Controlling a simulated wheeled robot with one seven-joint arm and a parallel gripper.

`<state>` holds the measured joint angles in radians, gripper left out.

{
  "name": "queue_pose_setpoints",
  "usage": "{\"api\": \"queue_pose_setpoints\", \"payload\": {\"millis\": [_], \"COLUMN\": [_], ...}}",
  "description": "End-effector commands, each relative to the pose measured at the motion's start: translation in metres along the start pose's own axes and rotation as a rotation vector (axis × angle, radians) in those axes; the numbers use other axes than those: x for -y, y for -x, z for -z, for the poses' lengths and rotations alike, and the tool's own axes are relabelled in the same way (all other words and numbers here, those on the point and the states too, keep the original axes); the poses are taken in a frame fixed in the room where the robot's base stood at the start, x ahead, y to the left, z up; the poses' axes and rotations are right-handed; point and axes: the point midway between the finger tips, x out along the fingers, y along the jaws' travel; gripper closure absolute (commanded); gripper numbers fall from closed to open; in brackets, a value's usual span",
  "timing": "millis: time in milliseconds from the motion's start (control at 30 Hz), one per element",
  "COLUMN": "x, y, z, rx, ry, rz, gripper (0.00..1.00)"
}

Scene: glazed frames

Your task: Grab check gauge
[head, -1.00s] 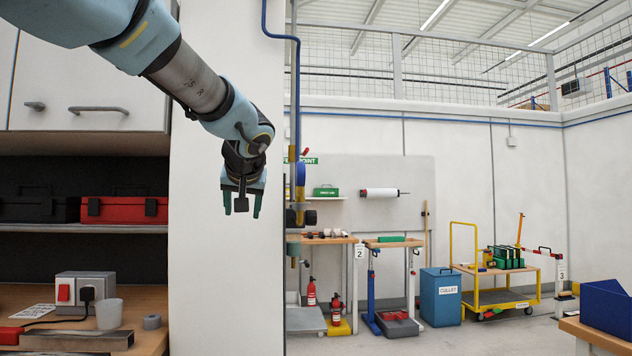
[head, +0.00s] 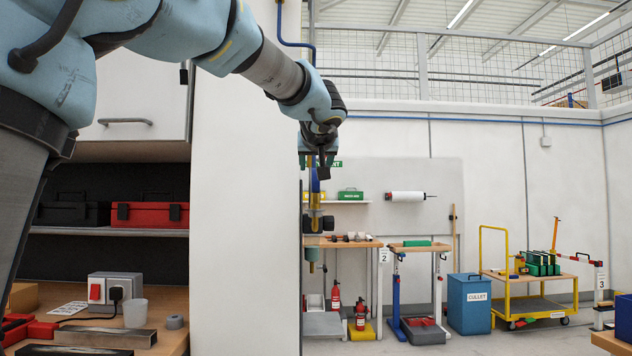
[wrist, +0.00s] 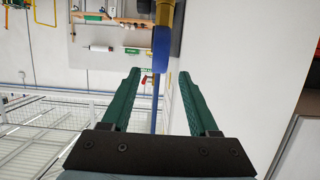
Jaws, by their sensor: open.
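My gripper (head: 316,163) is open and empty, in front of the wall corner in the head view. Its two green fingers show in the wrist view (wrist: 160,76). A narrow blue part (wrist: 161,52) with a yellow upright beyond it lies between the fingertips in that view; I cannot tell its distance, and nothing is gripped. In the head view the blue part (head: 315,181) is just below the gripper, on a yellow upright above a dark valve-like fitting (head: 318,223). No thing is plainly marked as a check gauge, and I cannot tell whether the blue part is one.
The white wall end (head: 245,200) stands left of the fitting. Workbenches, a blue cullet bin (head: 469,304) and a yellow trolley (head: 535,297) stand farther back.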

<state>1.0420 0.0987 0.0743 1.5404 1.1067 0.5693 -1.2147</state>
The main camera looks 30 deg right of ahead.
Motion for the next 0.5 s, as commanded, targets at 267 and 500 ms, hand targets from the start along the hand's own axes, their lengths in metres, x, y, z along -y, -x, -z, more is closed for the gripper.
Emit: {"api": "queue_pose_setpoints", "payload": {"millis": [267,500], "x": [-0.002,-0.002], "y": [-0.038,-0.050], "z": [-0.003,-0.005], "rx": [0.002,0.001], "ry": [-0.002,-0.001], "rz": [0.002,0.001], "gripper": [0.39,0.39]}}
